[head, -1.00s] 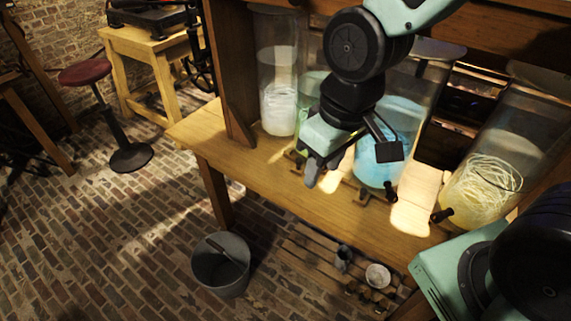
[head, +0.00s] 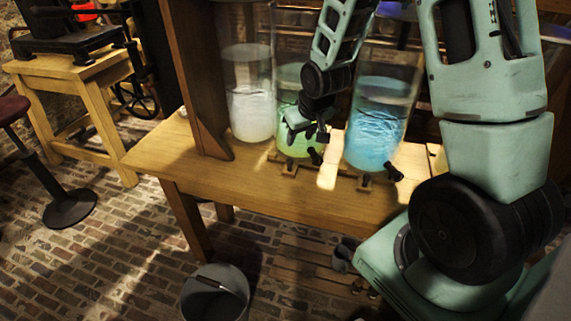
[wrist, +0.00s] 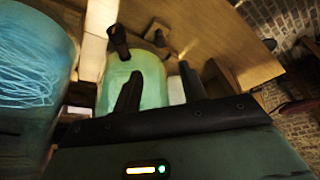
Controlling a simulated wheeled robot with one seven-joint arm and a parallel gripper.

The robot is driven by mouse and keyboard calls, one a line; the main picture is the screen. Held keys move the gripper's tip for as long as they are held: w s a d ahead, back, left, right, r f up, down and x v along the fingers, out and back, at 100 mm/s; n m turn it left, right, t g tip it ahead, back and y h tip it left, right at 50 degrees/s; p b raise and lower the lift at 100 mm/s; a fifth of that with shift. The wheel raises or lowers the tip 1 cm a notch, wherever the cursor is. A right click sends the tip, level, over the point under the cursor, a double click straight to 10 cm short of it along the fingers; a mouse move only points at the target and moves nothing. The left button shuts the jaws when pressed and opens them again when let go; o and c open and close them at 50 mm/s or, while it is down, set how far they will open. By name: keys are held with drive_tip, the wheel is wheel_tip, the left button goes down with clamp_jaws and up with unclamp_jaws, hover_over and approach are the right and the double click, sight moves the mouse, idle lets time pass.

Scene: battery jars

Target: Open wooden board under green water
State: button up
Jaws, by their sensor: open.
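The jar with green water (head: 298,148) stands on the wooden table between the white and blue jars. A small wooden board (head: 289,170) sits at the foot of its front, beside a black tap (head: 315,156). My gripper (head: 304,134) is open and empty, in front of the green jar and above the board, apart from it. In the wrist view my open fingers (wrist: 160,90) point at the green jar (wrist: 150,82). The black tap (wrist: 118,42) and a small wooden piece (wrist: 157,33) lie beyond the fingertips. My gripper hides part of the jar.
The white jar (head: 250,105) is left of the green one. The blue jar (head: 378,130) is to the right, with its own tap (head: 394,172). A wooden post (head: 192,90) rises at the left. The table's front (head: 235,185) is clear. A bucket (head: 215,292) stands on the brick floor.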

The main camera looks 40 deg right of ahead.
sight(290, 160)
drive_tip(key=x, duration=1.5)
drive_tip(key=shift+s, duration=0.1)
drive_tip(key=shift+a, duration=0.1)
clamp_jaws()
